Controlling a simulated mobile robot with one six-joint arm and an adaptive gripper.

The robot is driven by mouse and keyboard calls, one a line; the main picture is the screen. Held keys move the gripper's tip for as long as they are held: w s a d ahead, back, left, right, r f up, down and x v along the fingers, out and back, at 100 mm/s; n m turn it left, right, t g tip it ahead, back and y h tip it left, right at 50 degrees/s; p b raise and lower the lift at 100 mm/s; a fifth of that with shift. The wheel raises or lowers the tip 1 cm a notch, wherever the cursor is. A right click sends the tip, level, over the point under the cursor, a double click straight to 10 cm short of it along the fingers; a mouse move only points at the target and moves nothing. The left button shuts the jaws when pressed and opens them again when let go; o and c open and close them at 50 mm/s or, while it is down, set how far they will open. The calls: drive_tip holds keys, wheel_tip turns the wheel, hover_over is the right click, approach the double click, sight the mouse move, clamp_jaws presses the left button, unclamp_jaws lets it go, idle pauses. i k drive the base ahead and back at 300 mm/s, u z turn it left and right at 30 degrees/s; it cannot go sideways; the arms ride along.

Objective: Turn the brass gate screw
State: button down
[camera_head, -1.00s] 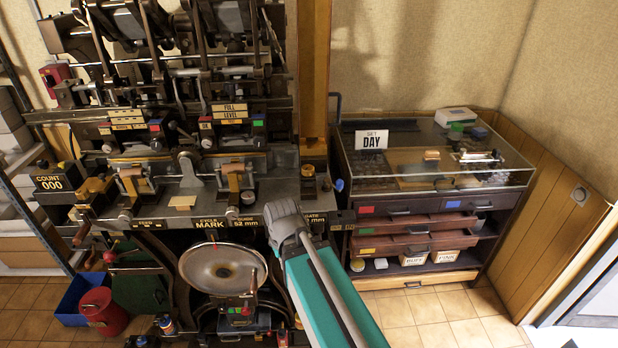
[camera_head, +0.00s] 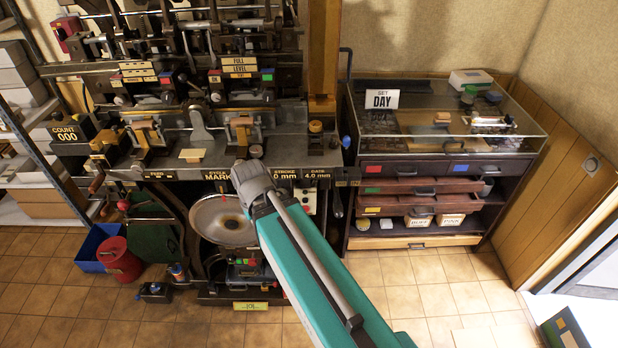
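The machine bench carries a black plate marked GATE 4.0 mm (camera_head: 317,173) at the right of its front edge. Above it, a small brass-coloured knob (camera_head: 316,127) stands on a dark block; it may be the gate screw, but it is too small to tell. My teal arm reaches up from the bottom right, and its grey end lies in front of the bench's front, left of the GATE plate. No gripper fingers can be made out. The arm covers part of the plate marked STROKE (camera_head: 286,173).
A glass-topped cabinet (camera_head: 455,140) with drawers, some pulled out, stands right of the machine. A blue bin (camera_head: 88,250) and red bucket (camera_head: 120,262) stand on the floor at left. Tiled floor (camera_head: 440,290) is open in front of the cabinet.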

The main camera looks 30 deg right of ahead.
sight(315, 126)
drive_tip(key=u, duration=0.1)
drive_tip(key=k, duration=1.3)
drive_tip(key=z, duration=0.6)
drive_tip(key=i, duration=1)
drive_tip(key=u, duration=0.05)
